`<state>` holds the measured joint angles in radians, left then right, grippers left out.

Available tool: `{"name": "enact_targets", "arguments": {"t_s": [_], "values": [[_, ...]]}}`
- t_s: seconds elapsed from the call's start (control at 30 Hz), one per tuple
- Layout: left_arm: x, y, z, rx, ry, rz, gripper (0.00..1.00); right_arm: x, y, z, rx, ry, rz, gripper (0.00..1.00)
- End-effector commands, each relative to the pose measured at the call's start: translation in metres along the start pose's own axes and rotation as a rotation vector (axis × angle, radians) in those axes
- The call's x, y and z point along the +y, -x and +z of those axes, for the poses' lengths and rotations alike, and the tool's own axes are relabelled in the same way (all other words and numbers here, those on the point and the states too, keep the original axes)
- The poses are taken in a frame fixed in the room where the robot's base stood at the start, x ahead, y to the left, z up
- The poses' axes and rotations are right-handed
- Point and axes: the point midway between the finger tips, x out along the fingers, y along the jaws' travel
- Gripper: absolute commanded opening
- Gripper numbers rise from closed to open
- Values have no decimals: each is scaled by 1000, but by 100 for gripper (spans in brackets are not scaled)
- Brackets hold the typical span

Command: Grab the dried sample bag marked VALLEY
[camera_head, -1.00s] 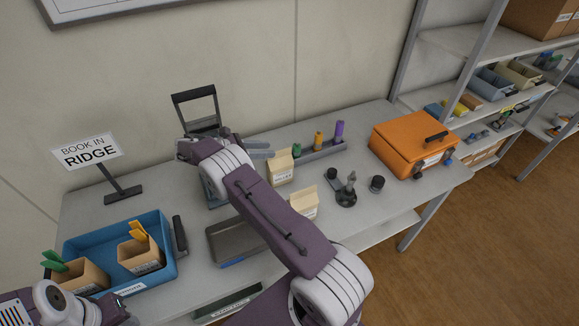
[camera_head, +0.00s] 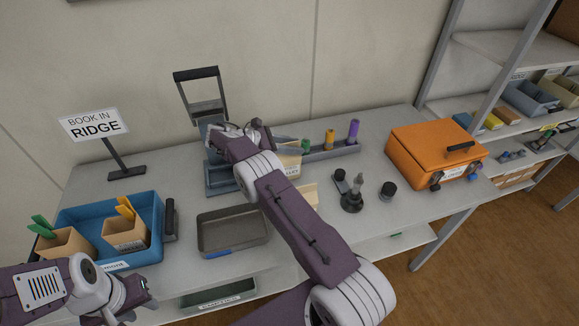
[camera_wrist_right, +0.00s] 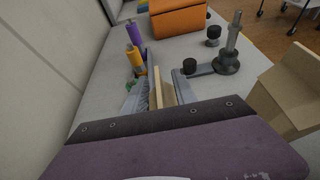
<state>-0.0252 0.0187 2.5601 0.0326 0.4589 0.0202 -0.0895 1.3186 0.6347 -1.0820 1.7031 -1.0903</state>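A tan paper bag (camera_head: 291,164) with a white label stands at the back of the bench, partly hidden by my right arm. A second tan bag (camera_head: 306,194) is nearer the front, mostly behind that arm. My right gripper (camera_head: 272,140) is at the back bag. In the right wrist view, that bag (camera_wrist_right: 165,90) lies between the fingers (camera_wrist_right: 167,92); whether they are shut on it is unclear. The second bag (camera_wrist_right: 290,90) shows at the right there. My left gripper (camera_head: 140,296) is low at the left, its fingers unclear.
An empty grey tray (camera_head: 233,233) is mid-bench. A rack with coloured vials (camera_head: 335,152), a dark stand (camera_head: 351,198) and an orange case (camera_head: 432,153) are to the right.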

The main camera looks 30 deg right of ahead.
Motion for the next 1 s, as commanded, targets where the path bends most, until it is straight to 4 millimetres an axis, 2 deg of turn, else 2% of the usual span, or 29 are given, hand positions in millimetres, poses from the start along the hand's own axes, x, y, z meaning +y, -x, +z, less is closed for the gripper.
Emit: {"name": "enact_targets", "arguments": {"t_s": [0.03, 0.13, 1.0], "values": [[0, 0, 0, 0, 0, 0, 36, 0, 0, 0, 0, 0, 1, 27], [0, 0, 0, 0, 1, 0, 36, 0, 0, 0, 0, 0, 1, 0], [0, 0, 0, 0, 0, 0, 36, -1, -2, -4, 4, 8, -4, 0]]}}
